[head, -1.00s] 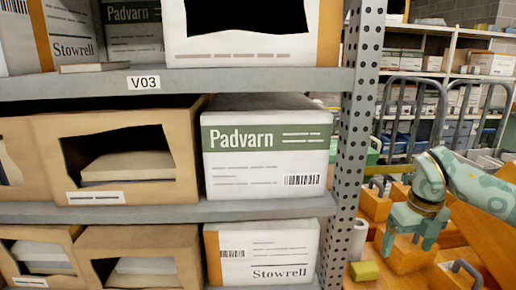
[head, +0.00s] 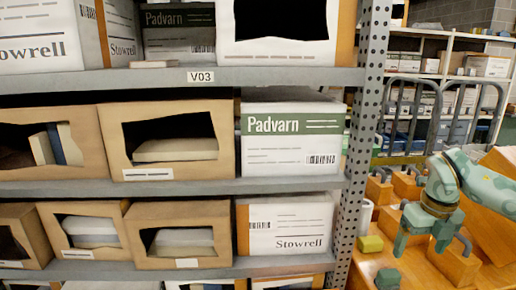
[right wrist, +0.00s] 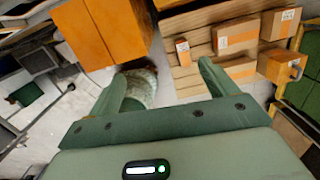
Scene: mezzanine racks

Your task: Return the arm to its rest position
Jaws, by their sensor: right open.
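My right arm (head: 474,180), in pale teal, comes in from the right edge of the head view. Its gripper (head: 422,240) hangs with fingers pointing down in front of a wooden surface with orange blocks. The gripper is open, with nothing between its fingers. In the right wrist view the two green fingers (right wrist: 160,88) stand well apart and empty, with floor and cartons behind them. My left gripper is not seen.
A grey metal rack (head: 290,76) labelled V03 fills the left and middle, holding cartons, including a green-banded Padvarn box (head: 290,150). More shelving stands behind.

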